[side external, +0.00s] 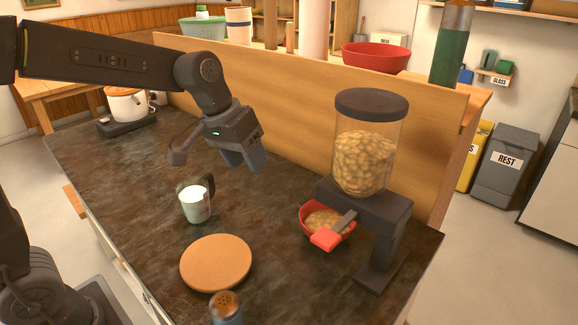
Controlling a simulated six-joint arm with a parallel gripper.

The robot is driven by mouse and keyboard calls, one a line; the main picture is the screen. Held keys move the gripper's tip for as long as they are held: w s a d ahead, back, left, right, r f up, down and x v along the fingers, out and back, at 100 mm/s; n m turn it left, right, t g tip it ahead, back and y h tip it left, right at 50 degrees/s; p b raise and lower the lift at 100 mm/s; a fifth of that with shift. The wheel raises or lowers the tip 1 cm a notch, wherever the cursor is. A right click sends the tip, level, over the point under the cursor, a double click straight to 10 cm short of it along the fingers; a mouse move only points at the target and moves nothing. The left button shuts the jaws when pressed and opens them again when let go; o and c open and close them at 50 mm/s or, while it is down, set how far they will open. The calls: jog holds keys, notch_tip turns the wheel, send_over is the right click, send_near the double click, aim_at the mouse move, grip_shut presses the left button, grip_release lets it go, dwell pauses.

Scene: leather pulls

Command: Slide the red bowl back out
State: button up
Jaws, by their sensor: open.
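The red bowl (306,228) sits on the dark countertop beneath the spout of a dispenser (371,110) and holds tan pieces like those in the clear hopper.
A glass mug of white liquid (194,205) stands below my gripper. A round cork mat (216,262) and a shaker (226,306) are nearer the front. A wooden partition (285,105) runs along the back. The counter's left part is mostly clear.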

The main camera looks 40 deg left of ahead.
jog(key=n+g+h, duration=0.1)
send_near(305, 208)
jog(key=r, duration=0.2)
jog(key=shift+a+f, duration=0.1)
jog(key=shift+a, duration=0.15)
jog(key=x, duration=1.3)
jog(key=shift+d+f, duration=0.1)
jog(key=shift+f, duration=0.3)
grip_shut()
